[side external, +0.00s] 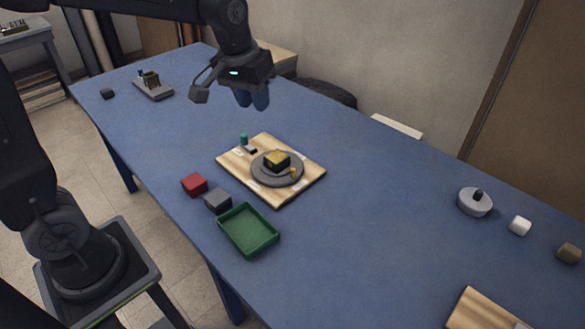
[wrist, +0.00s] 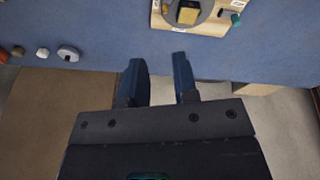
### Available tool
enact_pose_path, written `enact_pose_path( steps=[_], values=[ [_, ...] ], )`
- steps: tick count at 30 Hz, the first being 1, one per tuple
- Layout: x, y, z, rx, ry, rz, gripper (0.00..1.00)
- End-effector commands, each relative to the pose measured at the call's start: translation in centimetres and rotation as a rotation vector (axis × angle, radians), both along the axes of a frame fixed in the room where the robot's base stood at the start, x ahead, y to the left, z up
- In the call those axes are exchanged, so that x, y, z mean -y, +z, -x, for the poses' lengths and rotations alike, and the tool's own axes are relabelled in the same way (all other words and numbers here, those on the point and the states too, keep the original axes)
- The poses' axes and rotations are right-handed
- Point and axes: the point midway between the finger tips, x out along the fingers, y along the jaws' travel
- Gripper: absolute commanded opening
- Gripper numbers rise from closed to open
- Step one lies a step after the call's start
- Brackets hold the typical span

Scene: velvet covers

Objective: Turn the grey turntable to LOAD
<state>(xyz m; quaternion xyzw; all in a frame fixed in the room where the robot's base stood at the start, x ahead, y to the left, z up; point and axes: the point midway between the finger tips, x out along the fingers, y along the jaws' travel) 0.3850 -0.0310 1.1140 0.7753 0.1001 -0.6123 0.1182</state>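The grey turntable (side external: 261,177) is a round disc on a square wooden board (side external: 313,172) in the middle of the blue table. A dark block with a yellow top (side external: 277,160) sits on the disc, with a small yellow peg (side external: 293,173) near its edge. Small pale labels lie on the board, too small to read. In the wrist view the turntable (wrist: 204,16) shows at the top edge, partly cut off. My gripper (side external: 254,101) is above the table, behind and apart from the board. In the wrist view its two blue fingers (wrist: 160,75) are apart with nothing between them.
A teal peg (side external: 244,140) stands at the board's back corner. A red block (side external: 194,184), a grey block (side external: 217,201) and a green tray (side external: 248,230) lie in front of the board. A grey round knob (side external: 475,202) and white block (side external: 520,226) are right. Table between is clear.

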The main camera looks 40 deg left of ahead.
Motion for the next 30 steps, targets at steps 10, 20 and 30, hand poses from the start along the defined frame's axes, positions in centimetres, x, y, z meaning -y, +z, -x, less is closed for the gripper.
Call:
enact_pose_path(
  steps=[10,20,30],
  values=[
    [-1.9,-9.9,-10.7,-0.172,0.196,0.035,0.27],
    [-2.7,-15.0,-13.5,-0.23,0.272,0.042,0.27],
    [-2.6,-20.2,-13.4,-0.235,0.272,0.042,0.27]
  ],
)
